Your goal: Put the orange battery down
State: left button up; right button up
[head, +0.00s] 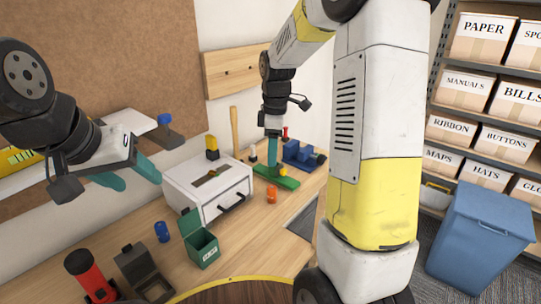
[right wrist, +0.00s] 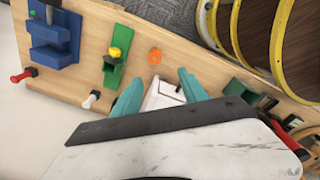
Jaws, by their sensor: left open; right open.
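The orange battery (head: 271,193) stands on the wooden workbench (head: 250,229), just in front of a green tool with a yellow knob (head: 284,172). In the right wrist view the orange battery (right wrist: 155,56) shows end-on, beyond the fingertips and apart from them. My right gripper (head: 272,150) is above the bench behind the battery, its teal fingers overlapping in the head view; the right wrist view shows the fingers (right wrist: 159,92) spread with nothing between them. My left gripper (head: 130,177) is open and empty, above the left part of the bench.
A white drawer box (head: 185,196) stands left of the battery. A blue cylinder (head: 162,231), an open green bin (head: 203,249), a dark grey bin (head: 146,277) and a red flashlight (head: 90,275) are front left. A blue vise (head: 303,157) is behind. Bench right of the green bin is clear.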

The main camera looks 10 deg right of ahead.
jog(key=s+r+m+t, duration=0.1)
jog(key=s+r+m, duration=0.2)
jog(key=s, duration=0.4)
jog(key=s+a+r+m+t+y, duration=0.1)
jog(key=s+r+m+t, duration=0.1)
jog(key=s+r+m, duration=0.2)
jog(key=s+r+m+t, duration=0.2)
jog(key=s+r+m, duration=0.2)
jog(key=s+m, duration=0.3)
jog(key=s, duration=0.4)
jog(key=shift+a+y, duration=0.4)
